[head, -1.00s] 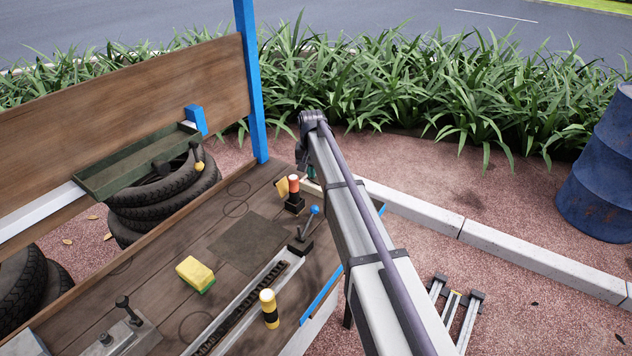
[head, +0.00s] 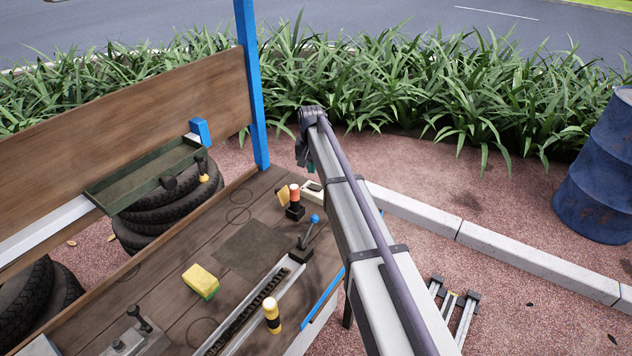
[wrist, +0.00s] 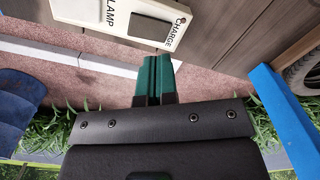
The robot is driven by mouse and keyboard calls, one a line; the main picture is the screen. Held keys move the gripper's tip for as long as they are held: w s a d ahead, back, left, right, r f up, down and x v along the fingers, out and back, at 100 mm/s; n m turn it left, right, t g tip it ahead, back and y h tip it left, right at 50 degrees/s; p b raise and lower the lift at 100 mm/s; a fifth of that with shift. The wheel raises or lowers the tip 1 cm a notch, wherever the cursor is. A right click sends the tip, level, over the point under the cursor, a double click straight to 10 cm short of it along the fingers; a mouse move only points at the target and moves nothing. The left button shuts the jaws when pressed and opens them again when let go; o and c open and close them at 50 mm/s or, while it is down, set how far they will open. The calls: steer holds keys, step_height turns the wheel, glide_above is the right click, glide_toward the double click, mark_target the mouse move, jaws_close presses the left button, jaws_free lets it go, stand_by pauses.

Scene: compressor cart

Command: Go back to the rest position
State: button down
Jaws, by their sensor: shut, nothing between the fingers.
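My gripper (wrist: 154,80) shows in the wrist view with its two green fingers shut together and nothing between them. The fingers point toward the edge of a white switch panel (wrist: 105,30) marked LAMP and CHARGE, with a dark rocker switch (wrist: 151,27). I cannot tell the exact gap between fingertips and panel. In the head view my arm reaches from the lower right to the far end of the wooden cart top (head: 180,307). The gripper is mostly hidden behind the arm's end there; only a bit of green shows. The panel (head: 313,191) is partly visible beside it.
On the cart top are a red-topped post (head: 294,194), a blue-knobbed lever (head: 309,232), a yellow-and-black post (head: 271,314) and a yellow-green sponge (head: 201,281). A blue upright (head: 253,90) stands at the back. A blue drum (head: 600,170) stands right.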

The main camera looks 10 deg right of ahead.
steer(key=shift+r+p, duration=0.45)
steer(key=shift+r, duration=0.4)
steer(key=shift+f, duration=0.1)
steer(key=s+n, duration=0.3)
steer(key=s, duration=3.3)
steer(key=c, duration=1.8)
jaws_free()
steer(key=shift+c, duration=0.2)
